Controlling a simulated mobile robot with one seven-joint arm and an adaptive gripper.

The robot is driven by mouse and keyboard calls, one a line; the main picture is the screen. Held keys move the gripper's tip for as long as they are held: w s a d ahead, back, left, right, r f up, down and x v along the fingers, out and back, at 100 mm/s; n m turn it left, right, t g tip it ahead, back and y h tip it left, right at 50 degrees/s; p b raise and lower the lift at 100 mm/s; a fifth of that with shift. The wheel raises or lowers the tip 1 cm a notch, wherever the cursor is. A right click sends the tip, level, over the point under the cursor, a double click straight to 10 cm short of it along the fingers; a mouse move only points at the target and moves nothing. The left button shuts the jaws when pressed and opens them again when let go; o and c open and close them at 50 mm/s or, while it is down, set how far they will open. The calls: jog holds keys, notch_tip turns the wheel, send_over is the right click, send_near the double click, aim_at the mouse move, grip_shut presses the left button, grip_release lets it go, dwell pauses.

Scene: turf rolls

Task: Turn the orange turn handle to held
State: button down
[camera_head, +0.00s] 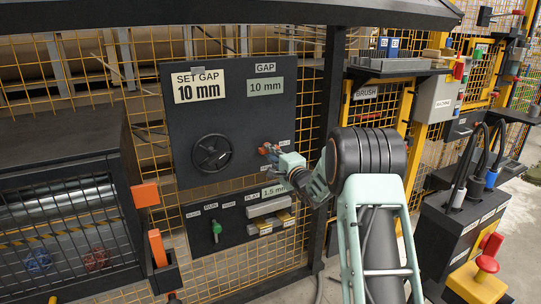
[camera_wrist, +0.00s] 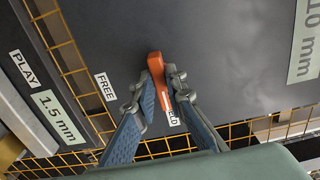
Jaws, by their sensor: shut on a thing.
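The orange turn handle (camera_wrist: 155,64) is on the dark panel in the wrist view. My gripper (camera_wrist: 163,92) is shut on it, with one blue-grey finger on each side. The handle's lower end runs between the fingers towards a label partly hidden by them, of which "LD" can be read. The FREE label (camera_wrist: 105,86) lies to the left, clear of the handle. In the head view my gripper (camera_head: 270,152) is at the panel's right part, and the handle is mostly hidden by it.
A black handwheel (camera_head: 211,153) is left of my gripper on the panel (camera_head: 235,105). Below are a green-handled lever (camera_head: 216,228) and a grey block on a small shelf (camera_head: 270,206). A dark post (camera_head: 329,120) stands close right of my gripper.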

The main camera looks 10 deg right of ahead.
jog(key=c, duration=2)
grip_release()
jog(key=shift+o, duration=0.2)
jog(key=shift+s, duration=0.1)
jog(key=v, duration=1.2)
